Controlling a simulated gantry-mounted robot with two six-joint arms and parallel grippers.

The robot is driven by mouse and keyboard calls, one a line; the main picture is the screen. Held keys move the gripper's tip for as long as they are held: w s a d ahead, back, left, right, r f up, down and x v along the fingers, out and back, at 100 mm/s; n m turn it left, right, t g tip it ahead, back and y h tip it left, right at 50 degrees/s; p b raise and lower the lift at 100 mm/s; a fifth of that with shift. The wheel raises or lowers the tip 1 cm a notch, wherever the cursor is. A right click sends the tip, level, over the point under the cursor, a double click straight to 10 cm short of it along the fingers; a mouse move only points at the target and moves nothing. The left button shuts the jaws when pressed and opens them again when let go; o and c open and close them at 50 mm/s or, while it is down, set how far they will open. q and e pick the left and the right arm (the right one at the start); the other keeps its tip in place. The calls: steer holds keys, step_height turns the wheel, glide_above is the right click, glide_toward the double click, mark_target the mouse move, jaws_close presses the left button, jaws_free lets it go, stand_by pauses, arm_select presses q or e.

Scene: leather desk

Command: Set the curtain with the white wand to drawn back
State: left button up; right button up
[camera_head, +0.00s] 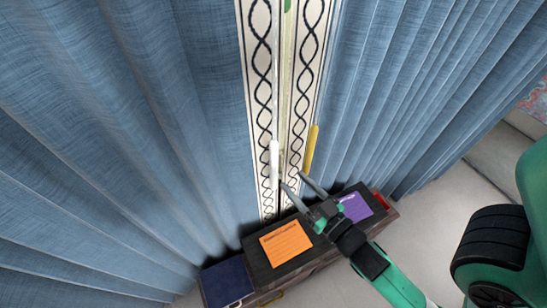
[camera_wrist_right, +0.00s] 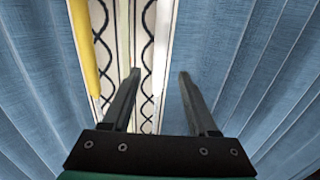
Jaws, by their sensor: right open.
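The white wand (camera_head: 274,160) hangs at the inner edge of the left blue curtain (camera_head: 130,120) in the head view. In the right wrist view the white wand (camera_wrist_right: 163,45) appears between the lines of my two fingertips. The left curtain is spread wide, and its patterned border (camera_head: 260,70) almost meets the border of the right curtain (camera_head: 410,80). My right gripper (camera_head: 293,180) is open and empty, its fingertips just below and right of the white wand's lower end. It also shows in the wrist view (camera_wrist_right: 159,72). Contact with the wand cannot be told. My left gripper is out of view.
A yellow wand (camera_head: 311,148) hangs at the right curtain's inner edge, close to my right gripper; it also shows in the wrist view (camera_wrist_right: 86,50). A dark ledge below holds an orange card (camera_head: 286,243), a purple card (camera_head: 355,207) and a dark blue item (camera_head: 227,282).

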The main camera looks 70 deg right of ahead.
mark_target(276, 162)
steer(key=p+x, duration=0.1)
steer(key=x, duration=0.3)
steer(key=p+x, duration=0.2)
steer(key=x, duration=0.3)
steer(key=shift+r, duration=0.2)
steer(key=shift+w+d+f, duration=0.1)
steer(key=shift+w+d, duration=0.2)
steer(key=shift+w, duration=0.15)
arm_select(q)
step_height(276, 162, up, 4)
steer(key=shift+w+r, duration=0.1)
arm_select(e)
jaws_close()
